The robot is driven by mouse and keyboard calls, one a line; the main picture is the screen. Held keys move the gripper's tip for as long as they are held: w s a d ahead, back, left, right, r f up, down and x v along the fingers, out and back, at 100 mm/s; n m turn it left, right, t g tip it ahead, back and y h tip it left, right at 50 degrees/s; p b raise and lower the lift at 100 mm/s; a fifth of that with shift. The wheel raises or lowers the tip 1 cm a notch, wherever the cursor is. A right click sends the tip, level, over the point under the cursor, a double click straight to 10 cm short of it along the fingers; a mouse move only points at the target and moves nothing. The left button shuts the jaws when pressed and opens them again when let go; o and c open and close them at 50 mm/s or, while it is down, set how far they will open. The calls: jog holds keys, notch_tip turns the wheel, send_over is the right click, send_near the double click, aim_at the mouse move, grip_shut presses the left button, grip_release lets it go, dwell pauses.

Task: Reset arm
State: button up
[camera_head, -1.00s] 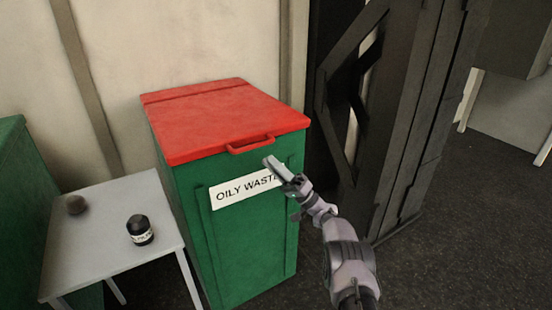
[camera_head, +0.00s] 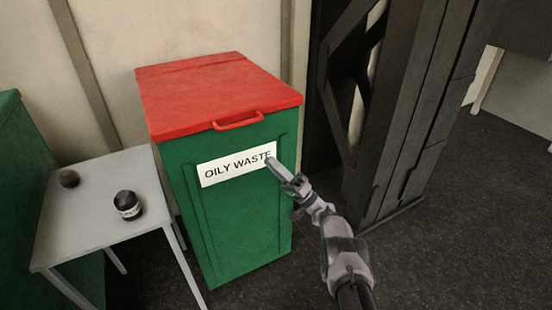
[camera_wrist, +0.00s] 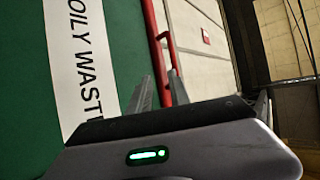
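In the head view my gripper (camera_head: 268,161) is in front of the green bin (camera_head: 243,220), and its tips overlap the right end of the white "OILY WASTE" label (camera_head: 222,172). I cannot tell whether it touches the bin. In the wrist view its two grey fingers (camera_wrist: 160,90) stand slightly apart, with nothing visible between them. The bin's red lid (camera_head: 215,90) is down, with a red handle (camera_head: 238,121) at its front edge. The label (camera_wrist: 82,65) also shows in the wrist view.
A grey table (camera_head: 100,225) left of the bin holds a dark jar with a label (camera_head: 127,205) and a small dark round object (camera_head: 69,179). A dark steel frame (camera_head: 415,110) stands at right. Dark floor (camera_head: 460,230) lies open at lower right.

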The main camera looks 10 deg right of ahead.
jog(key=shift+a, duration=0.1)
dwell(0.4)
jog(key=a+r+n+g+h, duration=0.1)
jog(key=a+r+g+h, duration=0.1)
jog(key=a+r+g, duration=0.6)
jog(key=s+a+r+g+h, duration=0.2)
jog(key=s+a+r+h, duration=0.2)
jog(key=s+r+h, duration=0.5)
jog(key=s+d+r+m+h, duration=0.2)
jog(key=s+d+h, duration=0.1)
jog(key=s, duration=0.8)
jog(key=s+d+r+m+h, duration=0.1)
jog(key=s+d+m+h, duration=0.1)
jog(key=s, duration=0.9)
jog(key=s+d+f+m+t+h, duration=0.2)
jog(key=s+d+f+h, duration=0.3)
jog(key=s+d, duration=0.4)
jog(key=s+t, duration=0.1)
jog(key=s, duration=0.3)
jog(key=shift+s+d+f+t+h, duration=0.2)
jog(key=shift+d+f+t+h, duration=0.15)
jog(key=shift+f+t+h, duration=0.05)
